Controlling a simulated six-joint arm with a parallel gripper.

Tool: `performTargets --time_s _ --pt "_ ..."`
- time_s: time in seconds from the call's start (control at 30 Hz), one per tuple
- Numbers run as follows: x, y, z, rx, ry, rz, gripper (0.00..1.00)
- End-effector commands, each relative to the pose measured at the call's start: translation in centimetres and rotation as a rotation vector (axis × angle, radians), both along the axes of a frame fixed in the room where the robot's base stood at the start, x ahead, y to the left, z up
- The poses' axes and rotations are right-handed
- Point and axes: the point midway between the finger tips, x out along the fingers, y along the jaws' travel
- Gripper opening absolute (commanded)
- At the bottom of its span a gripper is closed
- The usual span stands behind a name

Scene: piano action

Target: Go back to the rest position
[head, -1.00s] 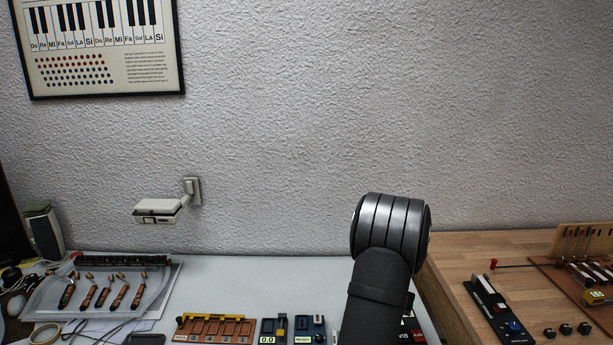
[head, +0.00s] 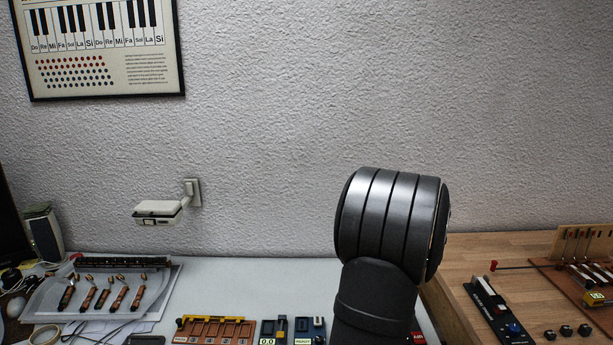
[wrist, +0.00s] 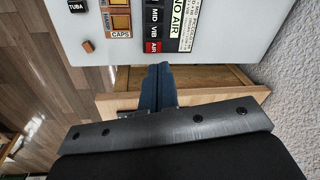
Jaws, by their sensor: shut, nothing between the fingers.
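My gripper (wrist: 158,84) shows in the wrist view with its dark blue fingers together and nothing between them. It is over the edge of the grey table and a wooden surface, apart from the labelled boards. In the head view only my dark arm link is seen, in front of the table; the fingers are hidden there.
The grey table (head: 230,275) holds a tray with hammer-like parts (head: 95,295), an orange-brown fixture (head: 215,331) and small blue devices (head: 305,328). A wooden bench (head: 465,262) with a black device (head: 492,308) stands at right. The wrist view shows a NO AIR panel (wrist: 183,22).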

Motion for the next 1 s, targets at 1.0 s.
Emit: performTargets --time_s 1.0 --pt "-2.2 0.4 5.8 0.059 -0.009 -0.266 0.00"
